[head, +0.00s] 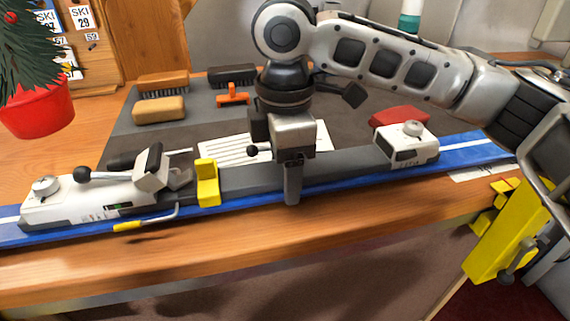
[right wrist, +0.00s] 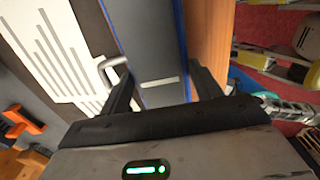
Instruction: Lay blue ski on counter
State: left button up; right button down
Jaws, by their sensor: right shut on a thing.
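The blue ski (head: 463,157) runs lengthwise along the wooden counter (head: 240,254), with a dark grey middle section and white binding pieces (head: 80,200) (head: 405,143) at its left and right. My right gripper (head: 292,190) points down over the middle of the ski, its near finger in front of the ski's front edge. In the right wrist view the two fingers (right wrist: 163,92) straddle the grey middle and blue edges of the ski (right wrist: 150,50). I cannot tell whether the ski's underside touches the counter. My left gripper is not in view.
A yellow block (head: 208,183) stands at the ski's middle left. Brushes (head: 163,84), an orange tool (head: 233,94) and a white slotted sheet (head: 222,150) lie on the grey mat behind. A red pot with a plant (head: 38,106) is at left. A yellow clamp (head: 497,240) stands at the right front edge.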

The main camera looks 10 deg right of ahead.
jog(key=shift+f, duration=0.4)
